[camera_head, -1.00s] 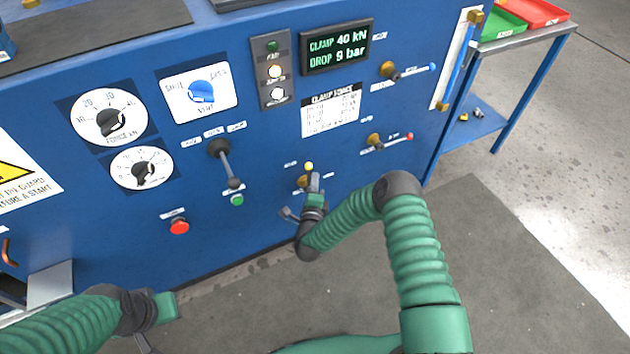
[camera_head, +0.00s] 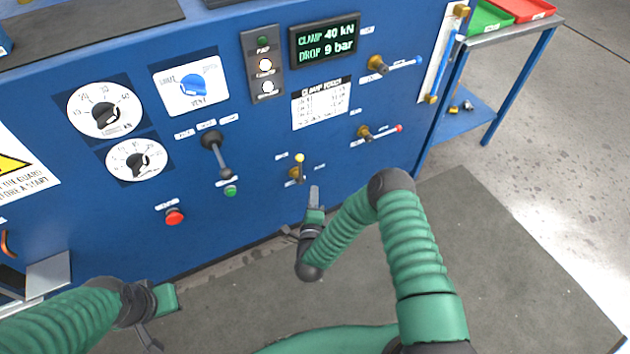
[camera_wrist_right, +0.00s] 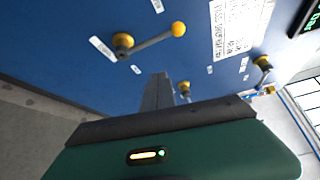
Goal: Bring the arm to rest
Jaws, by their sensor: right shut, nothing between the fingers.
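My right gripper (camera_head: 314,195) is shut and empty, a little in front of the blue panel (camera_head: 258,215). It is apart from the yellow-knobbed valve (camera_head: 298,172), which is just above and left of it in the head view. That valve's lever points up. In the right wrist view my gripper (camera_wrist_right: 158,90) shows as a grey finger shape, and the yellow-knobbed valve (camera_wrist_right: 150,40) is beyond it. My left gripper (camera_head: 168,298) is at the lower left, away from the panel; its fingers are not clear.
Above are the red-tipped valve (camera_head: 380,132) and the blue-tipped valve (camera_head: 394,64). A black lever (camera_head: 217,155), a green button (camera_head: 230,191) and a red button (camera_head: 175,216) are left. A lit display (camera_head: 325,40) reads 40 kN and 9 bar. Open floor (camera_head: 500,260) lies right.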

